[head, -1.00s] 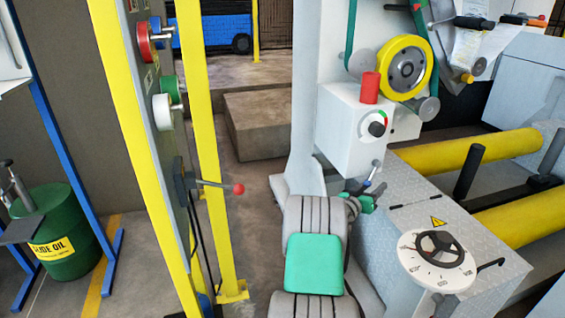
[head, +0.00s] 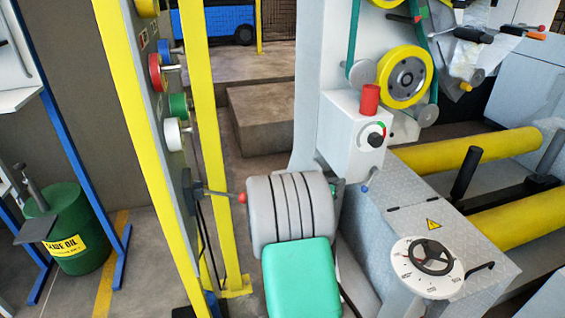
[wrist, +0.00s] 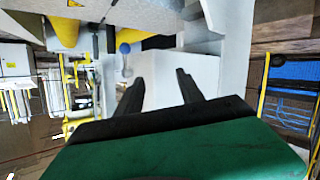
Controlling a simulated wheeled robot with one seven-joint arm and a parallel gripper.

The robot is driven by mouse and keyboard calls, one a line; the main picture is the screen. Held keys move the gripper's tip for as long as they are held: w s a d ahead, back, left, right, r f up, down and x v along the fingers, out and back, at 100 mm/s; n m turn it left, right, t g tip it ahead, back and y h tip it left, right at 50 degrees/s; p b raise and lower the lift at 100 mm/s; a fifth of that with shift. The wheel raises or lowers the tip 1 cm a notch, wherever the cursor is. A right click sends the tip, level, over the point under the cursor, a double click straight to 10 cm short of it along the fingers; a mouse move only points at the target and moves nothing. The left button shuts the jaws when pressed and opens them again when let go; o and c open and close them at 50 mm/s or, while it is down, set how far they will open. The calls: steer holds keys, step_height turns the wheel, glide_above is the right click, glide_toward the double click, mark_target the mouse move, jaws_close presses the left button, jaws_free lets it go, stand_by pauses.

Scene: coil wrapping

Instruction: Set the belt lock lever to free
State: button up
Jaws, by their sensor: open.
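A short lever with a blue knob (head: 366,188) hangs under the white control box (head: 352,140), below the green belt and yellow wheel. No label shows that it is the belt lock lever, and I cannot read its setting. In the wrist view its blue knob (wrist: 125,48) is ahead of the fingers, a little left of the gap. My gripper (wrist: 158,85) is open with nothing between its fingers, apart from the knob. In the head view my arm hides the fingers; a bit of green shows just left of the lever.
A red-knobbed lever (head: 241,197) on the yellow-framed panel is close to my arm's left side. A treadplate cabinet (head: 385,215) with a round dial (head: 428,262) stands at the right. A red cylinder (head: 370,99) tops the control box. Yellow rollers (head: 470,150) lie behind.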

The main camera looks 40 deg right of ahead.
steer(key=w+a+r+n+t+y+p, duration=0.1)
steer(key=w+a+r+y+p, duration=0.1)
steer(key=a, duration=0.6)
steer(key=w+a+r+n+t+y+p, duration=0.1)
steer(key=w+a+r+n+y+p, duration=0.1)
steer(key=a, duration=0.6)
step_height(320, 180, up, 5)
steer(key=w+y+p, duration=0.1)
steer(key=w+p, duration=0.1)
steer(key=p, duration=0.1)
steer(key=shift+f, duration=0.2)
